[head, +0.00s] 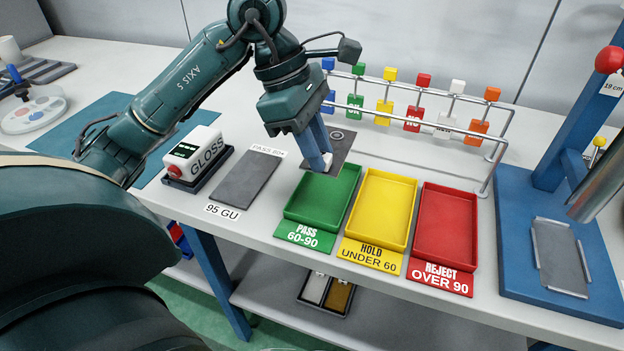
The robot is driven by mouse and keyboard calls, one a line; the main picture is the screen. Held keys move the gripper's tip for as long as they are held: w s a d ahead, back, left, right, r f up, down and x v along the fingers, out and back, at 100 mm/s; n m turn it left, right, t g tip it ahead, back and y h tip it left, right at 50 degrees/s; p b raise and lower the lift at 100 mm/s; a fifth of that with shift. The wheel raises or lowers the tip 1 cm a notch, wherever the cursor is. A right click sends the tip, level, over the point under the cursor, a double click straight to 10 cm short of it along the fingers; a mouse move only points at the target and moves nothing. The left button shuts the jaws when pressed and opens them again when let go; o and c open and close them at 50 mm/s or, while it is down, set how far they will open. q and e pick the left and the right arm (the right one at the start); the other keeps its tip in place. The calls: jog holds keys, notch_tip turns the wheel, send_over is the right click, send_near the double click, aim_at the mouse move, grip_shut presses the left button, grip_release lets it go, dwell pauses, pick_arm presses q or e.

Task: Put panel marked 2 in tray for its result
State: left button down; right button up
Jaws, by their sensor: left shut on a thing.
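My left gripper (324,165) is shut on a dark grey panel (341,146) and holds it just behind the green tray. The panel has a small round mark near its far edge; I cannot read a number there. The green tray (299,222) reads PASS 60-90, the yellow tray (350,241) HOLD UNDER 60, and the red tray (418,262) REJECT OVER 90. All three trays look empty. A gloss meter (207,147) stands left of them; its small display is too small to read. My right gripper is out of view.
A wire rack (497,150) with coloured tags stands behind the trays. A blue stand (520,245) holding another grey panel (560,257) is at right.

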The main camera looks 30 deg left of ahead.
pick_arm(q)
jog(key=shift+s+a, duration=0.1)
jog(key=shift+a, duration=0.05)
jog(key=shift+f, duration=0.25)
send_over(321, 213)
jog(key=a, duration=0.1)
jog(key=f, duration=0.4)
jog(key=shift+s+a+f, duration=0.15)
jog(key=shift+s+a, duration=0.05)
jog(key=shift+f+b, duration=0.3)
jog(key=shift+f, duration=2.25)
jog(key=shift+f+b, duration=0.25)
jog(key=shift+b, duration=0.05)
jog(key=c, duration=1.5)
grip_release()
jog(key=shift+r, duration=0.1)
jog(key=shift+c, duration=0.2)
